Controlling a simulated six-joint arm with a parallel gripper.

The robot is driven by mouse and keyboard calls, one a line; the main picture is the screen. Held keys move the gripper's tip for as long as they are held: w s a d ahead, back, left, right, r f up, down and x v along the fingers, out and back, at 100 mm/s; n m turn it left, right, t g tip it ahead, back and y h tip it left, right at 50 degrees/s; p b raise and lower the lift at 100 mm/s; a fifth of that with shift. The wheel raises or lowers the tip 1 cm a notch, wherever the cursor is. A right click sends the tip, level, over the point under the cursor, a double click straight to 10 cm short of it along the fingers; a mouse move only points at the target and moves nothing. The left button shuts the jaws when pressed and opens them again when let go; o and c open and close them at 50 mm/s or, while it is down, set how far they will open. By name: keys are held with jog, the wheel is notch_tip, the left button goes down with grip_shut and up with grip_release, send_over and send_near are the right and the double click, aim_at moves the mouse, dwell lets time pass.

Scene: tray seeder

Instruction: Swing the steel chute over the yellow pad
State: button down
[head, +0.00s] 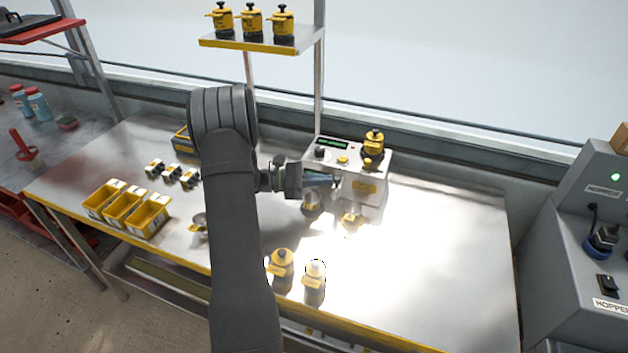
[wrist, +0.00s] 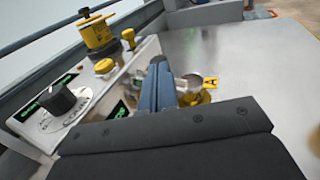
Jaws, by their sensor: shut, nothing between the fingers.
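The seeder (head: 385,165) is a pale box with a dial, a yellow button and a yellow-and-black hopper (head: 374,142) on top. My gripper (head: 331,181) is shut and empty, in front of the box's left part. In the wrist view its blue-grey fingers (wrist: 163,88) point away over the bench beside the box. Just right of them is a small rounded metal piece (wrist: 191,82), perhaps the steel chute, partly hidden by the fingers. A yellow tab with a black mark (wrist: 211,83) lies against it. I cannot tell which yellow part is the pad.
Yellow bins (head: 148,217) are at the left. A shelf (head: 260,45) holds three yellow-and-black hoppers. The bench's right side (head: 455,265) is clear.

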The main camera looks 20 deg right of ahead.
aim_at(336, 196)
jog(key=shift+s+d+n+t, duration=0.1)
jog(key=shift+s+n+t, duration=0.25)
jog(key=shift+t, duration=0.25)
dwell(0.3)
jog(key=shift+s+d+n+t+h, duration=0.15)
jog(key=shift+s+n+t+h, duration=0.15)
jog(key=shift+n+t, duration=0.35)
jog(key=shift+s+d+n+t+h, duration=0.15)
jog(key=shift+s+n+t+h, duration=0.2)
jog(key=shift+t, duration=0.5)
jog(key=shift+s+d, duration=0.85)
jog(key=shift+d, duration=0.1)
jog(key=s+a, duration=0.3)
jog(key=a, duration=1)
jog(key=shift+s+a, duration=0.15)
jog(key=shift+a, duration=0.2)
